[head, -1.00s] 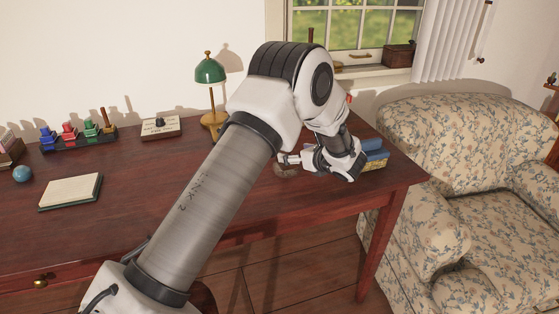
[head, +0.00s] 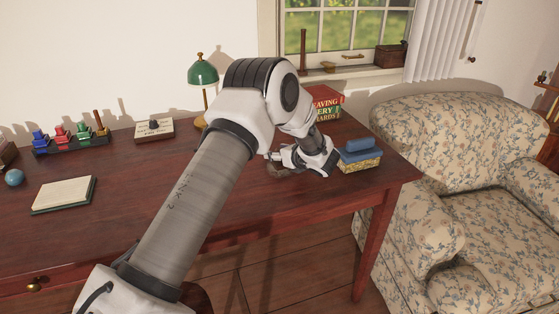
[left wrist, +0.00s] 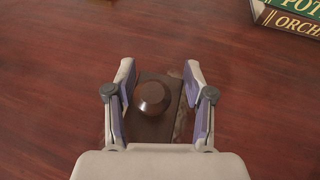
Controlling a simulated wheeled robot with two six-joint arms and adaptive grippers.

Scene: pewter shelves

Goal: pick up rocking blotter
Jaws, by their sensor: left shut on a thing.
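The rocking blotter (left wrist: 153,108) is a dark brown block with a round brown knob on top. In the left wrist view it sits between the two fingers of my left gripper (left wrist: 157,90), which is shut on it. In the head view the left gripper (head: 278,160) is low over the right part of the desk, and a small brownish part of the blotter (head: 279,171) shows at its fingertips. The rest of the blotter is hidden there. I cannot tell whether it touches the desk. My right gripper is not in view.
A yellowish box with a blue top (head: 360,155) stands just right of the gripper. Books (head: 326,102) lie behind the arm. The desk front is clear.

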